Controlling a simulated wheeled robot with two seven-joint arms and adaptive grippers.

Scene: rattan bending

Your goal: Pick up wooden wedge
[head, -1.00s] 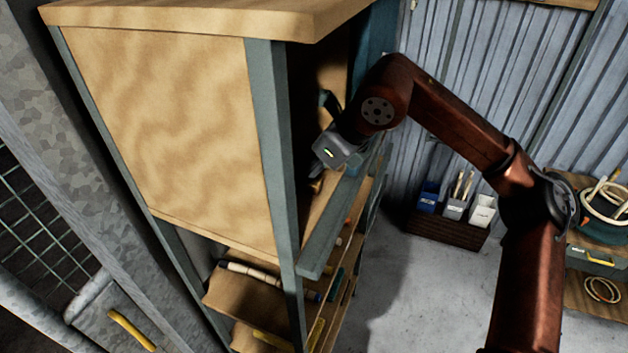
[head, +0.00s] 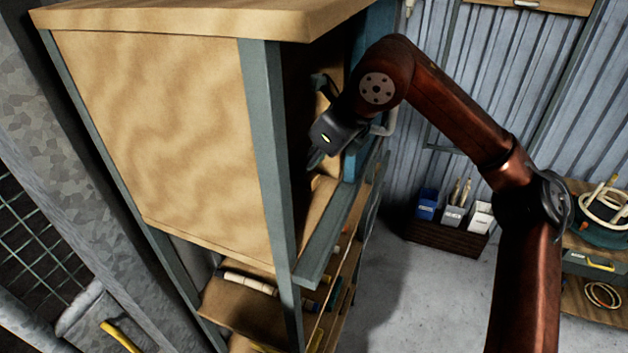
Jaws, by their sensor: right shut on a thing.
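My right gripper (head: 318,158) reaches from the right into the open front of the wooden cabinet, above a shelf board. Its dark housing faces me and covers most of the fingers. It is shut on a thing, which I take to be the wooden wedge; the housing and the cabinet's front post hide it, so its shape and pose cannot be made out. My left gripper is not in view.
The cabinet's grey-green post (head: 268,150) and front rail (head: 335,235) stand close to the gripper. Lower shelves hold a pale roll (head: 250,283) and other items. A dark crate (head: 447,236) with small bins stands by the corrugated wall. Open floor lies right of the cabinet.

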